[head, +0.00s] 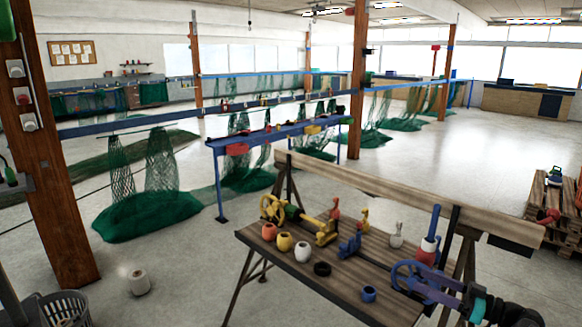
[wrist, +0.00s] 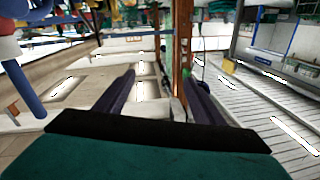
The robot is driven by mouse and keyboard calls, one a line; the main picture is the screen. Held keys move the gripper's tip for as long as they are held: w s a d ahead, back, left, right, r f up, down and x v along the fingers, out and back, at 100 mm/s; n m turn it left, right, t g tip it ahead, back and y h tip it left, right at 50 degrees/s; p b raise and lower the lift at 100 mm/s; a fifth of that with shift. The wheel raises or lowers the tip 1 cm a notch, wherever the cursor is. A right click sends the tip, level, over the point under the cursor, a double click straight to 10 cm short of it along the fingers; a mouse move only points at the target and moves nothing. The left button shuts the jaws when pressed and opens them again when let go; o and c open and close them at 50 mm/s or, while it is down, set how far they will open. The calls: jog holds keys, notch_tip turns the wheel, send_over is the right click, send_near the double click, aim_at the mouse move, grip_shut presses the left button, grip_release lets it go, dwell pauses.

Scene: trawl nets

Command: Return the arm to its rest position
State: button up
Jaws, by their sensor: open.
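My gripper (head: 398,276) is at the lower right of the head view, in front of the right end of the wooden workbench (head: 345,283). Its purple-blue fingers point left, and the teal and black wrist is behind them at the right. In the wrist view the gripper (wrist: 158,76) has its two dark fingers spread apart with nothing held between them. The head view does not show clearly whether the fingers touch the bench. The rest position is not marked in either view.
A blue post with white and red parts (head: 429,243) stands close behind my gripper. Yellow, red and white pots, a blue pot (head: 369,294) and a black ring (head: 322,269) are on the bench. A pallet stack (head: 550,205) stands right. Open floor (head: 440,160) lies behind.

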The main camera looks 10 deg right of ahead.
jog(key=w+a+f+m+t+h, duration=0.1)
jog(key=w+a+f+m+t, duration=0.15)
jog(key=w+a+f, duration=0.6)
jog(key=w+a+f+m+t+h, duration=0.1)
jog(key=w+a+f+m, duration=0.3)
jog(key=a, duration=0.7)
jog(key=a+f+m+g+h+b, duration=0.1)
jog(key=a+f+m+h, duration=0.2)
jog(key=f, duration=0.8)
jog(key=a+f+m+g+h+b, duration=0.1)
jog(key=a+f+h, duration=0.4)
jog(key=f, duration=0.5)
jog(key=s+d+f+g+h, duration=0.1)
jog(key=s+f+g+h, duration=0.3)
jog(key=s+f+g, duration=1)
jog(key=s+a+f+n+g, duration=0.1)
jog(key=s+f+n+g, duration=0.1)
jog(key=s, duration=1.2)
jog(key=s+a+f+n+g+y, duration=0.1)
jog(key=s+a+f+n+g, duration=0.1)
jog(key=s, duration=1.2)
jog(key=shift+f+g, duration=0.9)
jog(key=shift+g, duration=0.25)
